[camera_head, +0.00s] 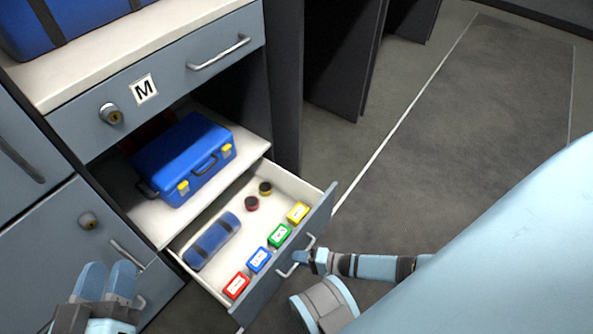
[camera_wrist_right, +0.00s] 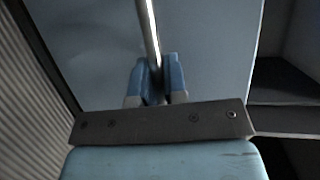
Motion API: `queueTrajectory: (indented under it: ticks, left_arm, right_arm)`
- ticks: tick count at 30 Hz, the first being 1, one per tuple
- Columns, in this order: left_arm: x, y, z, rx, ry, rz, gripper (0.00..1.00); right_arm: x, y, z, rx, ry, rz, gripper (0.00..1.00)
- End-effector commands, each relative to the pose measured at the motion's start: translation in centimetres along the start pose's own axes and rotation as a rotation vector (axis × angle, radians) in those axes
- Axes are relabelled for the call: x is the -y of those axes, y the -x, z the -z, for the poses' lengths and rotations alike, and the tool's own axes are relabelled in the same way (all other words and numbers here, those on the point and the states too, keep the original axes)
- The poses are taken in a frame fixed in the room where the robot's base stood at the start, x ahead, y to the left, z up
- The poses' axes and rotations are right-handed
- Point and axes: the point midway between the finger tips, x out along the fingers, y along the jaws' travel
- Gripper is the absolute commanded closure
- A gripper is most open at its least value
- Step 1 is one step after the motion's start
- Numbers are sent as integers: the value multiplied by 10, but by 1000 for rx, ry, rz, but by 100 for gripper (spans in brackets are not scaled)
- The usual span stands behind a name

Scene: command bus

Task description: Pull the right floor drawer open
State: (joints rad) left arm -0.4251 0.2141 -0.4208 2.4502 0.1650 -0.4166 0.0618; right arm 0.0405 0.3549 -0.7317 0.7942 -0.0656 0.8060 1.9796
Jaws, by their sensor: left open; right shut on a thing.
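The right floor drawer (camera_head: 317,223) stands pulled out from the cabinet near the floor. Inside it lie a blue roll (camera_head: 212,240), several small coloured boxes (camera_head: 279,236) and two small round items (camera_head: 252,203). My right gripper (camera_head: 300,257) is at the drawer's front and shut on its bar handle (camera_head: 311,243). In the right wrist view the handle (camera_wrist_right: 149,30) runs between the two blue fingers (camera_wrist_right: 158,78). My left gripper (camera_head: 108,280) is open and empty at the lower left, in front of the cabinet and apart from the drawer.
A blue case (camera_head: 186,158) with yellow latches sits on the shelf above the drawer. An upper drawer marked M (camera_head: 167,92) is closed. Another cabinet door (camera_head: 62,240) is at the left. Dark panels (camera_head: 343,55) stand behind. The floor at right (camera_head: 460,140) is clear.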

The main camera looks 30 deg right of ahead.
Motion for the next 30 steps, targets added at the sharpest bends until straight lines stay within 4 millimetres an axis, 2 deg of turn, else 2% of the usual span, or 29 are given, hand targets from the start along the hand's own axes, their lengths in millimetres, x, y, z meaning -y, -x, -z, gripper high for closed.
queueTrajectory:
  ticks: [10, 11, 12, 21, 26, 30]
  left_arm:
    - [0, 0, -1, 2, 1, 0, 57]
    - [0, 0, -1, 2, 1, 0, 57]
    - [0, 0, -1, 2, 1, 0, 57]
    - [0, 0, 0, 2, 2, 0, 57]
    - [-2, 0, 10, -18, -1, 3, 57]
    - [-4, 2, 22, -64, 4, 9, 57]
  right_arm:
    - [0, 1, 1, -1, 1, 0, 100]
    - [0, 1, 1, -1, 1, 0, 80]
    - [0, 1, 1, -1, 1, 0, 78]
    - [0, 3, 0, 0, 0, 0, 78]
    - [1, 23, 0, 0, 0, -2, 78]
    - [2, 54, 0, -1, 0, -4, 78]
